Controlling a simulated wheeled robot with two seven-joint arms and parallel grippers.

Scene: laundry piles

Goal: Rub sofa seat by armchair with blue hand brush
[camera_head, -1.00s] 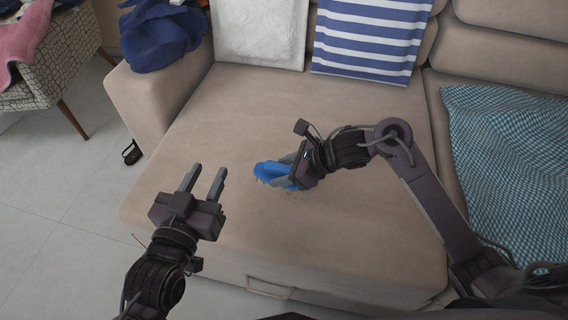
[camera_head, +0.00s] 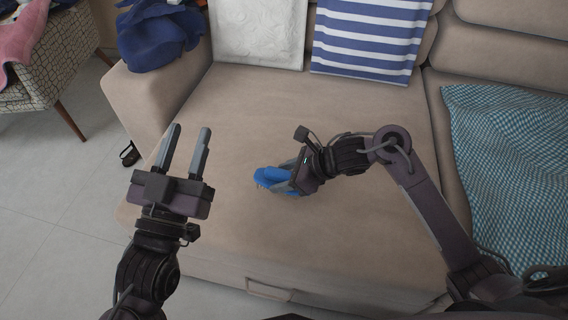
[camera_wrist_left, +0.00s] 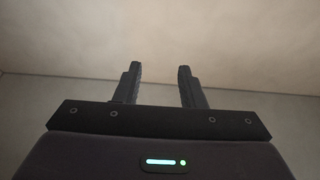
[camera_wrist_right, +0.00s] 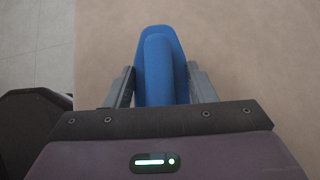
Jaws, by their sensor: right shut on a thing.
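The blue hand brush (camera_head: 272,179) is held in my right gripper (camera_head: 290,178) over the middle of the beige sofa seat (camera_head: 330,115). In the right wrist view the brush (camera_wrist_right: 158,60) sits between the two fingers (camera_wrist_right: 162,88). I cannot tell whether its bristles touch the fabric. My left gripper (camera_head: 187,150) is open and empty, above the seat's left front part; the left wrist view shows bare fabric ahead of its fingers (camera_wrist_left: 160,85). The patterned armchair (camera_head: 50,75) stands at the far left, beyond the sofa's left armrest.
A blue cloth (camera_head: 160,38) lies on the left armrest. A white cushion (camera_head: 257,32) and a blue-striped cushion (camera_head: 368,38) lean on the backrest. A teal checked cloth (camera_head: 510,165) covers the right seat. A dark small object (camera_head: 130,154) lies on the floor.

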